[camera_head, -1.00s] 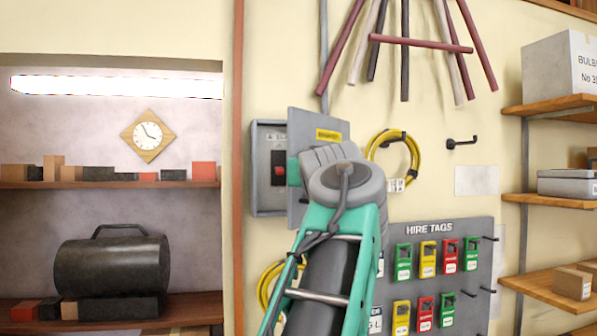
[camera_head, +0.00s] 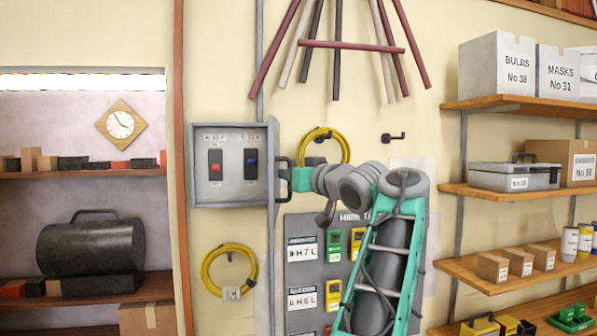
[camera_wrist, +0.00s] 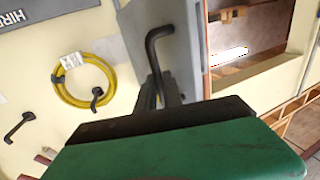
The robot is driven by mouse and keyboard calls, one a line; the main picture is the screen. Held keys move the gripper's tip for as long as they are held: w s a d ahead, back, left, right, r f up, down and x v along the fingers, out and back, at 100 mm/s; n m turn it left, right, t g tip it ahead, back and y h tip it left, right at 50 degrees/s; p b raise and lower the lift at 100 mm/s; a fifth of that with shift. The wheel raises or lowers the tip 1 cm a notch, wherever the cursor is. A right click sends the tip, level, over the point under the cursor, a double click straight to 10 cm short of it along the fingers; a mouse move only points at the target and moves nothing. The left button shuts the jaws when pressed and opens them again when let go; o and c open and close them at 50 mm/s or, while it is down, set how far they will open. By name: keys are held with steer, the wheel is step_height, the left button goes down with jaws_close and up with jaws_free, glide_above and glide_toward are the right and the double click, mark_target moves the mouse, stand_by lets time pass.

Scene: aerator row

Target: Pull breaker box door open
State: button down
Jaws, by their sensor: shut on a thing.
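The grey breaker box (camera_head: 201,166) is on the wall at centre-left in the head view. The black door handle (camera_head: 284,177) is on the door's outer face. My gripper (camera_head: 287,180) is shut on this handle. In the wrist view the handle (camera_wrist: 153,48) curves up from behind my gripper (camera_wrist: 160,108), with the grey door (camera_wrist: 185,40) behind it. The fingertips are largely hidden.
Yellow cable coils hang beside the box (camera_head: 323,131) and below it (camera_head: 208,270). A hire tag board (camera_head: 305,225) is behind my arm. Shelves with boxes (camera_head: 497,70) are at the right. A recess with a black cylinder (camera_head: 92,257) is at the left.

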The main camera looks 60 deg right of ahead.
steer(key=shift+w+a+r, duration=0.15)
steer(key=shift+a, duration=0.05)
steer(key=c, duration=1.8)
jaws_free()
steer(key=shift+w, duration=0.1)
steer(key=shift+o, duration=0.2)
steer(key=shift+d, duration=0.1)
steer(key=shift+s, duration=0.2)
steer(key=b+v, duration=0.2)
steer(key=v, duration=0.5)
steer(key=shift+s, duration=0.2)
steer(key=shift+c, duration=0.4)
